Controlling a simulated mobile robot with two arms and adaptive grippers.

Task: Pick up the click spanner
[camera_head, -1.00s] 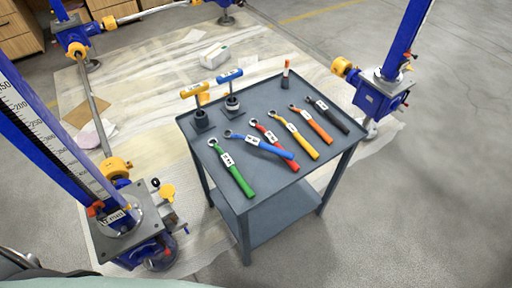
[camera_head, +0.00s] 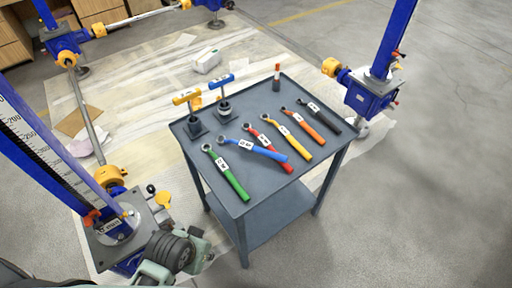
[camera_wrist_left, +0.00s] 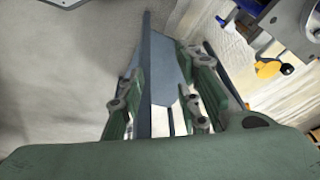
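Several ring-ended spanners lie in a fan on the grey table (camera_head: 243,208): green (camera_head: 231,180), blue (camera_head: 262,151), red (camera_head: 267,143), yellow (camera_head: 297,138), orange (camera_head: 313,122) and black (camera_head: 324,115). Each has a white label too small to read, so I cannot tell which is the click spanner. Part of my left arm shows at the bottom left of the head view, below and left of the table. In the left wrist view my left gripper (camera_wrist_left: 160,90) has its fingers apart and nothing held; the table shows beyond them. My right gripper is not in view.
Yellow-handled (camera_head: 187,97) and blue-handled (camera_head: 221,82) T-tools stand in holders on the table. A small red-topped item (camera_head: 277,77) stands at the back. Blue screw jacks flank the table, left (camera_head: 122,228) and right (camera_head: 371,92). Floor at the right is clear.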

